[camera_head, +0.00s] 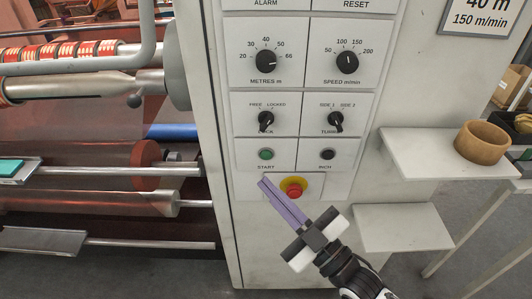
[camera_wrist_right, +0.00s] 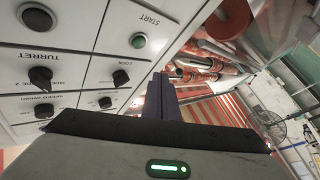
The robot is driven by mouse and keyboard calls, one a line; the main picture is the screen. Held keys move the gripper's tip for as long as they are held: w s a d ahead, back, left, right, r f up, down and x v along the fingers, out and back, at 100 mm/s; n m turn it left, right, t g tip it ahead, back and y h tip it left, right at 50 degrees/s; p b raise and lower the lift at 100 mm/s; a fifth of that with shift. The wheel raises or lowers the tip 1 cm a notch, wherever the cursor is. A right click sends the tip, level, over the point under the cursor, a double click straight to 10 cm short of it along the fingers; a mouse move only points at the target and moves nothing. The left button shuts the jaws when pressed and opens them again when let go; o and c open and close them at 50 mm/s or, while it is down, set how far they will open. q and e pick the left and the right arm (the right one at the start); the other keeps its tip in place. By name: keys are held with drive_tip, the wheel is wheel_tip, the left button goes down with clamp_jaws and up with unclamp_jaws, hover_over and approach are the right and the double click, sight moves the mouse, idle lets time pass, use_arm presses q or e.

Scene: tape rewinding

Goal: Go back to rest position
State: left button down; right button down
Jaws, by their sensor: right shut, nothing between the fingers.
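My right gripper (camera_head: 264,181) shows in the head view, in front of the lower part of the control panel (camera_head: 228,180). Its purple fingers are together with nothing between them, just below the green START button (camera_head: 266,154) and left of the red emergency button (camera_head: 293,190) on its yellow ring. In the right wrist view the closed fingers (camera_wrist_right: 161,85) point away from me, with the green button (camera_wrist_right: 138,41) above and left of them. I cannot tell whether the fingertips touch the panel. My left gripper is not in view.
Rollers and brown film (camera_head: 90,120) fill the left of the machine. Two white shelves stick out on the right; the upper one (camera_head: 420,165) carries a cardboard core (camera_head: 482,142). A sign (camera_head: 484,16) hangs at the top right. Floor shows below the lower shelf.

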idle(0.6)
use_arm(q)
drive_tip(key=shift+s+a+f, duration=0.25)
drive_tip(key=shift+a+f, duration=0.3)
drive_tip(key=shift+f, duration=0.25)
use_arm(e)
drive_tip(key=s+d+f+m+g+h, duration=0.2)
drive_tip(key=s+d+f+m+h, duration=0.2)
drive_tip(key=f, duration=0.5)
drive_tip(key=s+d+f+m+g+h, duration=0.2)
drive_tip(key=s+d+f+m+h, duration=0.2)
drive_tip(key=s+d+f, duration=0.2)
drive_tip(key=s+d+f+m+g+h, duration=0.3)
drive_tip(key=s+f, duration=0.6)
drive_tip(key=f, duration=0.5)
drive_tip(key=shift+d+m+h, duration=0.6)
drive_tip(key=shift+d, duration=0.65)
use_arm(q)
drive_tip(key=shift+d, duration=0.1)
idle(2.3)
